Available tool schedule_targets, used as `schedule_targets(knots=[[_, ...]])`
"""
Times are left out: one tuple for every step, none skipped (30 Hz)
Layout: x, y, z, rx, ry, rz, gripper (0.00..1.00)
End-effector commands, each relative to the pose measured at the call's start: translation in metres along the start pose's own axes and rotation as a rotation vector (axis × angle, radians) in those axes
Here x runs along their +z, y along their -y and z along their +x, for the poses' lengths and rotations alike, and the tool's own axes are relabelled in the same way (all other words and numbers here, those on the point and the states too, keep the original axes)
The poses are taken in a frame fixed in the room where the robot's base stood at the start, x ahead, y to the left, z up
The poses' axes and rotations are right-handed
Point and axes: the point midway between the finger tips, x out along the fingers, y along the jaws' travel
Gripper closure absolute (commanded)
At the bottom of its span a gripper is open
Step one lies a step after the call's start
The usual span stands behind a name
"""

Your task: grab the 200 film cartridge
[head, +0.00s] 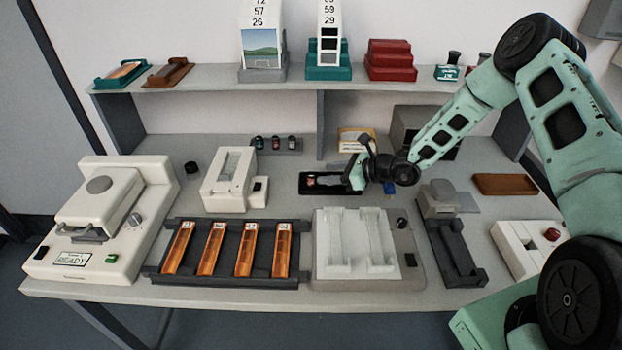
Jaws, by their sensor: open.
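Three small dark film cartridges stand upright in a grey holder (266,152) at the back of the table: a left one (259,143), a middle one (275,143) and a right one (291,143). Their labels are too small to read, so I cannot tell which is the 200. My gripper (358,174) is open at the right end of a black tray (318,191), to the right of the cartridges and apart from them. No cartridge shows between its fingers, though the view there is small and partly hidden.
A white boxy device (228,185) stands in front of the holder, slightly left. A rack of orange film strips (150,274), a white two-channel unit (340,235) and a large printer (110,215) fill the front. A shelf (200,78) runs above the holder.

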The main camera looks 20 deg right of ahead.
Motion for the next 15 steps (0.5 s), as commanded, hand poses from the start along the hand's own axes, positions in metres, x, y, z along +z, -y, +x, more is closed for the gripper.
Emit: schedule_targets(knots=[[0.002,-0.001,0.009,0.003,0.001,-0.001,0.52],[0.001,-0.002,0.014,0.004,0.0,-0.001,0.52],[0.001,-0.002,0.021,0.004,0.0,-0.001,0.52],[0.001,-0.002,0.025,0.004,0.0,-0.001,0.52],[0.002,-0.001,0.03,0.003,0.0,-0.001,0.52],[0.001,-0.001,0.035,0.003,0.001,-0.001,0.52],[0.001,-0.001,0.039,0.003,0.001,-0.001,0.52],[0.001,-0.001,0.042,0.002,0.001,-0.002,0.52],[0.001,-0.001,0.045,0.002,0.001,-0.002,0.52],[0.001,-0.001,0.047,0.002,0.0,-0.001,0.52],[0.001,-0.001,0.048,0.002,0.0,-0.001,0.52],[0.0,-0.001,0.049,0.002,0.0,-0.001,0.52],[0.0,-0.001,0.05,0.001,0.0,-0.001,0.52],[0.0,-0.001,0.05,0.001,0.0,-0.001,0.52],[0.0,-0.001,0.05,0.001,0.0,-0.001,0.52]])
